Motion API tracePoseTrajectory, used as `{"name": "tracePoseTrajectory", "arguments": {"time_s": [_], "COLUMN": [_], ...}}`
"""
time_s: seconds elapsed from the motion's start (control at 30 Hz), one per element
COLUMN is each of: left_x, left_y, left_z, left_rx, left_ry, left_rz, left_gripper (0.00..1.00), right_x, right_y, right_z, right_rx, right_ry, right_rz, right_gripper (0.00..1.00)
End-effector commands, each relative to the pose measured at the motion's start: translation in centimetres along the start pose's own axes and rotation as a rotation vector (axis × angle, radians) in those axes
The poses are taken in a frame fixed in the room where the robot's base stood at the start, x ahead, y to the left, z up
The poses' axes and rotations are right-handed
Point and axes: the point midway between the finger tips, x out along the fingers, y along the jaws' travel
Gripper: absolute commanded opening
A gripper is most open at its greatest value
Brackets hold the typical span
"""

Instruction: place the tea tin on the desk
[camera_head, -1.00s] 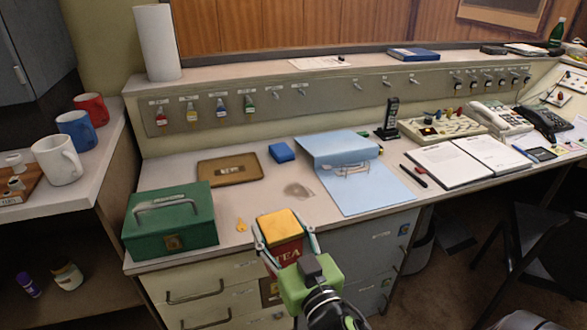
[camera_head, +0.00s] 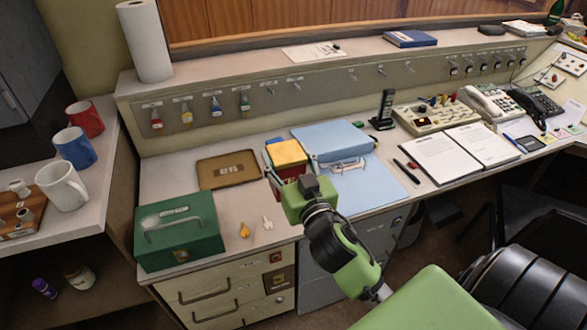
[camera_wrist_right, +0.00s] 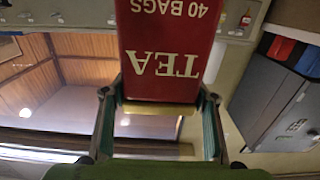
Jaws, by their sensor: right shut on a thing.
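The tea tin is red with a yellow lid (camera_head: 287,153) and is upright in the head view, over the desk (camera_head: 238,206) between the brown tray and the blue folder. My right gripper (camera_head: 287,172) is shut on its sides. In the right wrist view, the tin's red face (camera_wrist_right: 168,50) shows its lettering upside down between the fingers (camera_wrist_right: 160,110). The gripper and wrist hide the tin's lower part, so I cannot tell whether its base touches the desk. My left gripper is not in view.
The brown tray (camera_head: 212,181) lies left of the tin, and the blue folder (camera_head: 362,190) lies to its right. A green cash box (camera_head: 185,246) stands at the front left. Two keys, one yellow (camera_head: 244,230), lie near the front edge. A bare patch lies between keys and tray.

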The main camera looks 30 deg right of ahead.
Motion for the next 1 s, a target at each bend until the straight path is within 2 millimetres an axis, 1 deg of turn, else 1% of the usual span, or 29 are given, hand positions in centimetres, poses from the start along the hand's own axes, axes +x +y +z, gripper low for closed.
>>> {"name": "tracePoseTrajectory", "arguments": {"time_s": [0.03, 0.17, 0.2, 0.3, 0.4, 0.63, 0.67, 0.83, 0.9, 1.0], "left_x": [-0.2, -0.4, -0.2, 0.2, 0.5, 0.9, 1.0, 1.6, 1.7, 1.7], "left_y": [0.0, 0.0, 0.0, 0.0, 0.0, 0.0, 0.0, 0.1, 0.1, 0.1], "left_z": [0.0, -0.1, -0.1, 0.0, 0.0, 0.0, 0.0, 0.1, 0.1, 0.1], "left_rx": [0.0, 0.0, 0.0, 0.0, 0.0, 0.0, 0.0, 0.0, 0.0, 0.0], "left_ry": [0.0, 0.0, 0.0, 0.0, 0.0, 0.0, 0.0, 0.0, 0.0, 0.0], "left_rz": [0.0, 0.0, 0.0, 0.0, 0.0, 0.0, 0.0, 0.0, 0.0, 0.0], "left_gripper": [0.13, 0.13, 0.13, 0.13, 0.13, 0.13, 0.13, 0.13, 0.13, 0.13], "right_x": [1.2, 4.0, 4.7, 6.0, 7.0, 8.2, 8.4, 8.4, 8.4, 8.4], "right_y": [0.8, 2.4, 2.9, 3.7, 4.3, 4.9, 5.1, 5.0, 5.0, 5.0], "right_z": [0.3, 1.8, 2.6, 4.8, 6.2, 7.8, 8.2, 10.5, 11.0, 11.0], "right_rx": [-0.007, -0.007, -0.004, -0.003, 0.0, 0.0, 0.0, 0.001, 0.001, 0.001], "right_ry": [0.003, 0.003, 0.0, 0.0, 0.002, 0.003, 0.002, 0.001, 0.001, 0.002], "right_rz": [0.001, 0.001, 0.002, 0.002, 0.001, 0.0, 0.001, 0.0, 0.001, -0.001], "right_gripper": [0.28, 0.28, 0.28, 0.28, 0.28, 0.28, 0.28, 0.28, 0.28, 0.28]}}
